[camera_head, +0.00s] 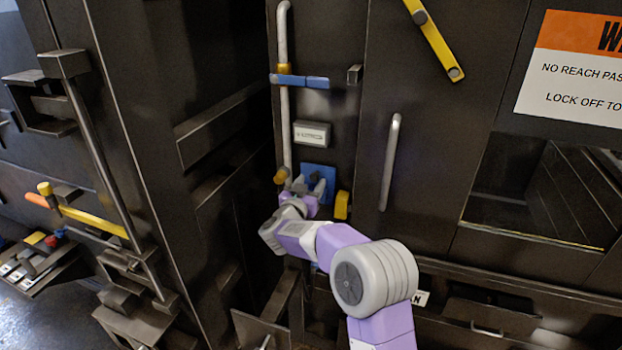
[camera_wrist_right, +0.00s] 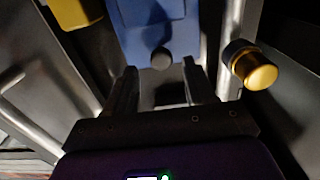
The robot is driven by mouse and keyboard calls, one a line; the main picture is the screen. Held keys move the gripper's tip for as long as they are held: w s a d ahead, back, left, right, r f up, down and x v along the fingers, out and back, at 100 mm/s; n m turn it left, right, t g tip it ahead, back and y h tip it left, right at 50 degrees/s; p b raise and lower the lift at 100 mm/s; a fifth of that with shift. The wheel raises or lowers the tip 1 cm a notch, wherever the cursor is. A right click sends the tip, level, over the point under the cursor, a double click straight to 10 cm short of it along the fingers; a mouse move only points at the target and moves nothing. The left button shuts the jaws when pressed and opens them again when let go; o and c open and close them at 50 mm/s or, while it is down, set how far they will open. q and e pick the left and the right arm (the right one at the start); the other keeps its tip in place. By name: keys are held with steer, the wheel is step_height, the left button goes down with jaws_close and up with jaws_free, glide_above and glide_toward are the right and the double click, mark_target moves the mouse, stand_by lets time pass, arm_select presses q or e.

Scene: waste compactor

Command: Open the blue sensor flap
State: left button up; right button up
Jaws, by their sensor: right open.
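The blue flap (camera_head: 318,171) is on the dark front panel, low beside the vertical pipe, partly hidden by my right gripper (camera_head: 307,188). In the right wrist view the blue flap (camera_wrist_right: 155,28) fills the top middle, with a dark round knob (camera_wrist_right: 161,59) near its lower edge. My right gripper (camera_wrist_right: 161,78) is open, its fingers apart on either side below the knob. I cannot tell whether the fingers touch the flap. A dark opening or shadow shows between the fingers. My left gripper is not in view.
A yellow block (camera_head: 342,205) sits right of the flap. The pipe (camera_head: 284,130) with a brass-coloured end (camera_wrist_right: 256,71) runs close to the gripper. A blue bar (camera_head: 303,81) crosses the pipe higher up. A grey vertical handle (camera_head: 390,162) is further right.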

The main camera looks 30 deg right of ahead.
steer(key=shift+w+d+f, duration=0.1)
steer(key=shift+w+d, duration=0.35)
steer(key=shift+w, duration=0.15)
steer(key=shift+w+d, duration=0.15)
steer(key=shift+d, duration=0.1)
jaws_close()
